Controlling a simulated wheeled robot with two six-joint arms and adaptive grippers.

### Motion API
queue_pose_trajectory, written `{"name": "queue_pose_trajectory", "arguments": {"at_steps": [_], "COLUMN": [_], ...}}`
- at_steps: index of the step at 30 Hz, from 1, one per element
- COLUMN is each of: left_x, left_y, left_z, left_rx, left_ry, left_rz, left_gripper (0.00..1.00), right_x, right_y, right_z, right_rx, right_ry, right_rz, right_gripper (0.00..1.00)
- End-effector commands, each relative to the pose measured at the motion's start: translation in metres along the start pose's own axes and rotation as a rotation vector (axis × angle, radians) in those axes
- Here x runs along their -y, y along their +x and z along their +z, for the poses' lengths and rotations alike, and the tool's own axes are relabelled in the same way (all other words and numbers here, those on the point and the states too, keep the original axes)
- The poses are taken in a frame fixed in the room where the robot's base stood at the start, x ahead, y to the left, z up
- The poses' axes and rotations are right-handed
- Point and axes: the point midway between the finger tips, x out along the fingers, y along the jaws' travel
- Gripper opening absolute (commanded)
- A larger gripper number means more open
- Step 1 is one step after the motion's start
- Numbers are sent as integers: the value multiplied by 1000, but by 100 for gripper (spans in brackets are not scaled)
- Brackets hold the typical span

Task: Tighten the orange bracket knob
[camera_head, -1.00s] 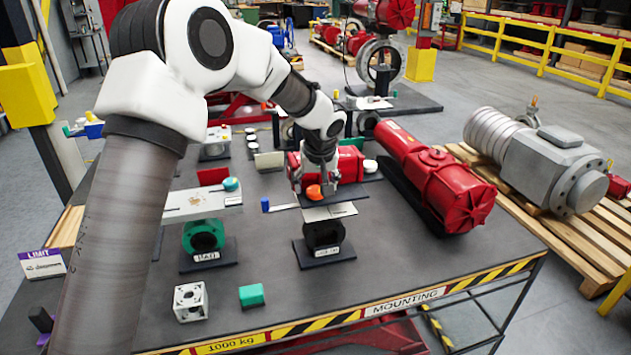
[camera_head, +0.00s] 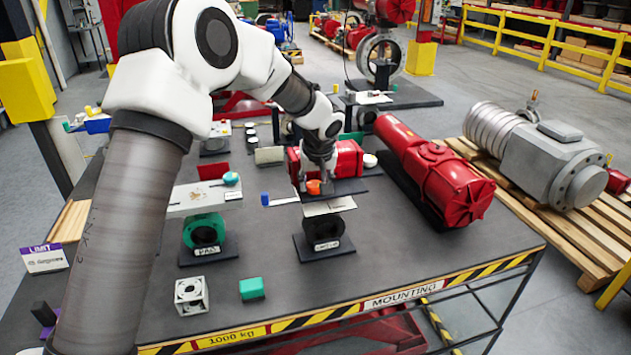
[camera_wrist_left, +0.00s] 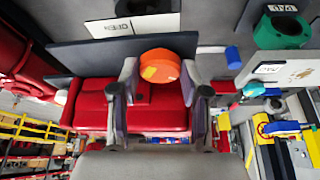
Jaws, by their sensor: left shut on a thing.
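The orange bracket knob (camera_head: 313,187) sits on a dark plate of the red actuator assembly near the middle of the bench. It also shows in the wrist view (camera_wrist_left: 160,66) as a round orange cap with a lighter yellowish patch. My left gripper (camera_head: 316,182) reaches down over it from the upper left. In the wrist view the fingertips (camera_wrist_left: 158,72) lie on either side of the knob, shut on it. The fingers hide part of the knob in the head view. My right gripper is in neither view.
A black valve body (camera_head: 322,232) stands below the plate. A green valve (camera_head: 204,230) with a white bracket stands to the left. A large red actuator (camera_head: 445,185) lies to the right. A white cube (camera_head: 191,295) and green block (camera_head: 252,288) lie in front; the front right bench top is clear.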

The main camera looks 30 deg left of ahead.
Motion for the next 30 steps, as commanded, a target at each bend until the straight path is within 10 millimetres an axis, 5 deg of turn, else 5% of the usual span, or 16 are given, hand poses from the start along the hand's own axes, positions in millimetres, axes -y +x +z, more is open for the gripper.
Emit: {"name": "queue_pose_trajectory", "arguments": {"at_steps": [14,30], "left_x": [2,4], "left_y": [2,0], "left_z": [2,1], "left_rx": [6,7], "left_ry": [49,357], "left_rz": [18,146], "left_gripper": [11,11], "right_x": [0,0], "right_y": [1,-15], "right_z": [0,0], "right_rx": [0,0], "right_ry": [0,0], "right_rz": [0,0], "right_gripper": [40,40]}}
